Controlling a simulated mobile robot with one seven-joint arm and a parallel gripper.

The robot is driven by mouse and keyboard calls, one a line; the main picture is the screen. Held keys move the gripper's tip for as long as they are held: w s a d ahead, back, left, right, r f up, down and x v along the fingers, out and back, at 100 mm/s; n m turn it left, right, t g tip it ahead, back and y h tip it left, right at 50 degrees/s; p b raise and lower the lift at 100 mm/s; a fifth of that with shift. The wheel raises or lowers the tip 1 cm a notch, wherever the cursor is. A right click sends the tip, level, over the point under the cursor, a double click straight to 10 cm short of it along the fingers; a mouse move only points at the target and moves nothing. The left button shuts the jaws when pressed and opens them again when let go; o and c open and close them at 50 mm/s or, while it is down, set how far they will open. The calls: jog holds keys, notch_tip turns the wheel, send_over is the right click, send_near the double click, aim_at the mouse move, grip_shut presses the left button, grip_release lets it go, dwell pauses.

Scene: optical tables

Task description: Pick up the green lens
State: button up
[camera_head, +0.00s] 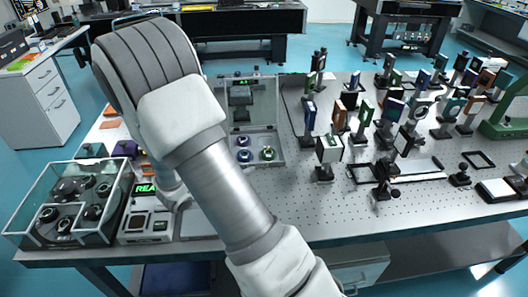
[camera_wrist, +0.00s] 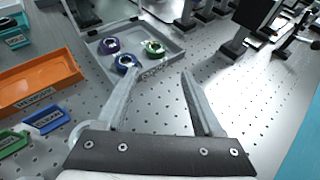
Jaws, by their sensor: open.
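The green lens (camera_wrist: 153,47) is a small green ring lying in a grey tray (camera_wrist: 178,53) in the wrist view. It also shows in the head view (camera_head: 267,153), in the lower right of an open case. A blue lens (camera_wrist: 125,63) and a purple lens (camera_wrist: 109,45) lie to its left in the wrist view. My gripper (camera_wrist: 160,74) is open and empty, its fingers apart over the perforated table just in front of the tray. The green lens shows beyond the gap between the fingertips, not between them. In the head view my arm hides the gripper.
Several mounted optics (camera_head: 360,115) crowd the table's right side. A clear-lidded box (camera_head: 70,200) stands at the front left. An orange tray (camera_wrist: 40,84) and a blue tray (camera_wrist: 47,120) lie left of my gripper. Bare perforated table (camera_head: 290,205) lies right of my arm.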

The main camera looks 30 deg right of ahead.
aim_at(269, 151)
jog(key=shift+w+f, duration=0.25)
jog(key=shift+f, duration=0.15)
jog(key=shift+n, duration=0.3)
jog(key=x, duration=1.7)
jog(key=shift+w, duration=0.25)
jog(key=c, duration=1)
jog(key=shift+r, duration=0.1)
